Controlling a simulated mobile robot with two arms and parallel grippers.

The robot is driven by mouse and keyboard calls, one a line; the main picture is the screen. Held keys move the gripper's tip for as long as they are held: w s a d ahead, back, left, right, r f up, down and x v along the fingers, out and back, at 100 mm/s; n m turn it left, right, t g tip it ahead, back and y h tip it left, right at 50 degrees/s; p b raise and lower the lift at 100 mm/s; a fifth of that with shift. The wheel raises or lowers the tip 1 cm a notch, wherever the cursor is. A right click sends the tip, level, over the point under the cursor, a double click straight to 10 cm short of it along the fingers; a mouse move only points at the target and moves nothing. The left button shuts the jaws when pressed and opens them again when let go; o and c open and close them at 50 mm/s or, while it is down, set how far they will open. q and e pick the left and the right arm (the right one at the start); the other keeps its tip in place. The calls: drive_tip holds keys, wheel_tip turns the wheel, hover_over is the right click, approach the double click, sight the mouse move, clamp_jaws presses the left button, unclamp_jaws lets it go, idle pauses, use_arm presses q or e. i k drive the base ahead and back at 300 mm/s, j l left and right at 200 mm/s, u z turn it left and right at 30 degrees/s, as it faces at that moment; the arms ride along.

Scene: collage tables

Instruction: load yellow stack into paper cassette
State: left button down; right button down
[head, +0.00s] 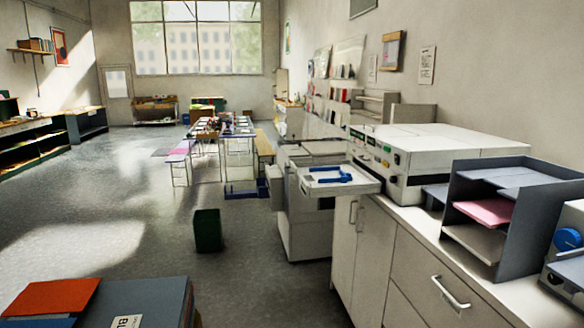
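An open white tray with blue guides, which looks like the paper cassette (338,180), sticks out at the left end of the white machine (440,155) on the counter. No paper shows in it. I cannot make out a clearly yellow stack. A grey sorter (535,215) to the right holds a pink stack (487,211) on a middle shelf, with a pale grey or cream one (478,242) below it. Neither of my grippers is in view.
White cabinets with handles (375,245) stand under the counter. Another machine (568,250) is cut off at the right edge. A dark green bin (208,230) stands on the open floor. A box with an orange top (52,297) is in the near left.

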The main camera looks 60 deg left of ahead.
sight(365, 181)
drive_tip(key=i+j+u, duration=0.45)
drive_tip(key=i+j, duration=0.15)
drive_tip(key=i+j+u, duration=0.55)
drive_tip(key=j, duration=0.2)
